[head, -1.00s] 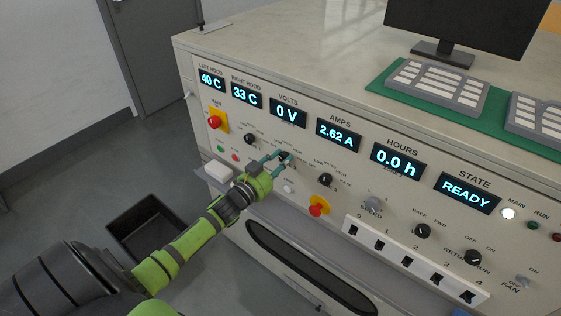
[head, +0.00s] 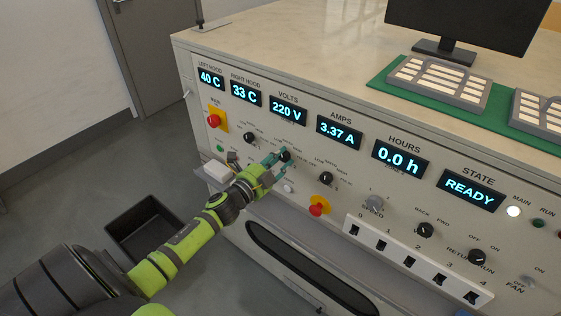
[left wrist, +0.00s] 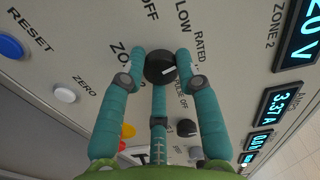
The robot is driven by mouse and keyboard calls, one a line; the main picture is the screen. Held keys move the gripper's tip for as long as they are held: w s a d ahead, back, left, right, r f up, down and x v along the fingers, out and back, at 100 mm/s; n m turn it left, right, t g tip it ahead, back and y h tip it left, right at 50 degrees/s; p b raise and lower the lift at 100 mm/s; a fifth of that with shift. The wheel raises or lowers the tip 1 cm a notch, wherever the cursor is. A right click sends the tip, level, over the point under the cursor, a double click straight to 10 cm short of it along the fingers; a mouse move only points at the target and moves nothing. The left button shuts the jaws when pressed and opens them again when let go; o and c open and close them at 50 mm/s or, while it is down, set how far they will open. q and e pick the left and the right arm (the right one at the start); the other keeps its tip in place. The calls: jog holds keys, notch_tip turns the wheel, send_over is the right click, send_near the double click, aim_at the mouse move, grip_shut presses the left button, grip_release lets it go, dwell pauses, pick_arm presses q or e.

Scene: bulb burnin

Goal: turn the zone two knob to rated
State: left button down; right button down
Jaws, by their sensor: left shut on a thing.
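The zone two knob is a small black round knob (head: 285,155) on the sloped panel below the volts display. In the left wrist view the knob (left wrist: 158,64) has a white pointer mark on its right side, roughly on the side of the printed RATED label (left wrist: 200,47). My left gripper (head: 276,158), with teal fingers, is shut on the knob; in the left wrist view its fingers (left wrist: 160,80) close around it from the sides and below. The volts display (head: 288,110) reads 220 V and the amps display (head: 339,132) reads 3.37 A. My right gripper is out of view.
Another black knob (head: 326,178) sits to the right, and one (head: 249,138) to the left. A red emergency button (head: 317,209) on yellow is below right. A row of switches (head: 411,259) lies along the lower panel. A black bin (head: 150,229) stands on the floor.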

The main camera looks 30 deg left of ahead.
pick_arm(q)
jog(key=shift+a+m, duration=0.25)
jog(key=shift+m, duration=0.75)
jog(key=c, duration=0.9)
grip_release()
jog(key=shift+a, duration=0.1)
jog(key=shift+s, duration=0.15)
jog(key=shift+s, duration=0.35)
jog(key=s, duration=1.1)
jog(key=shift+a, duration=0.45)
